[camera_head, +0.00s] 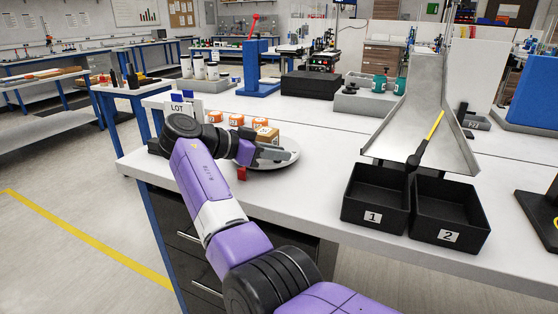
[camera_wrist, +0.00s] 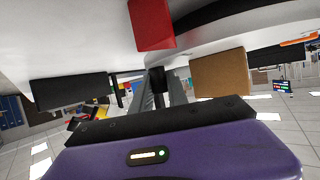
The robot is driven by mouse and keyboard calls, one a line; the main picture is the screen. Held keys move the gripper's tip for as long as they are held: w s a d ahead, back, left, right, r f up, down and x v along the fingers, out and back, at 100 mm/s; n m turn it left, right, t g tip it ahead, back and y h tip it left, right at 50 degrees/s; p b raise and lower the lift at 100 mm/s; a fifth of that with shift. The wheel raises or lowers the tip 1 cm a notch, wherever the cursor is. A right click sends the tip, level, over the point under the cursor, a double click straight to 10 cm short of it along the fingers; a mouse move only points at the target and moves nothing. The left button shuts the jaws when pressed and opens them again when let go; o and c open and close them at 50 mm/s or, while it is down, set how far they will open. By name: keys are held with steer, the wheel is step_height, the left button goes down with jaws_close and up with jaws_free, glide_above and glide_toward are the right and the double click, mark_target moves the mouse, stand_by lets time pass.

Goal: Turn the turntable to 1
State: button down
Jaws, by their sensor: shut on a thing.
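The turntable (camera_head: 286,163) is a round grey disc on the white bench, partly hidden by my arm and gripper. A red block (camera_head: 241,174) stands at its near left edge; the block also shows at the top of the wrist view (camera_wrist: 152,24). A cardboard box (camera_head: 266,135) appears to stand on the disc, and it shows in the wrist view (camera_wrist: 220,73). My gripper (camera_head: 280,154) is low over the disc, shut on a small dark peg (camera_wrist: 157,78) between its fingers. I cannot read any number on the disc.
Orange boxes (camera_head: 236,119) stand behind the turntable, near a LOT sign (camera_head: 177,107). To the right are black bins labelled 1 (camera_head: 372,217) and 2 (camera_head: 450,237), below a metal chute (camera_head: 415,105) with a yellow-handled lever (camera_head: 432,135). The bench between turntable and bins is clear.

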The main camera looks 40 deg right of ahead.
steer(key=shift+a+f+m+g+b, duration=0.1)
steer(key=shift+a+m+g+b, duration=0.2)
steer(key=shift+m+g+b, duration=0.15)
stand_by(0.4)
steer(key=c, duration=1.3)
jaws_free()
steer(key=shift+w, duration=0.1)
steer(key=shift+v, duration=3.95)
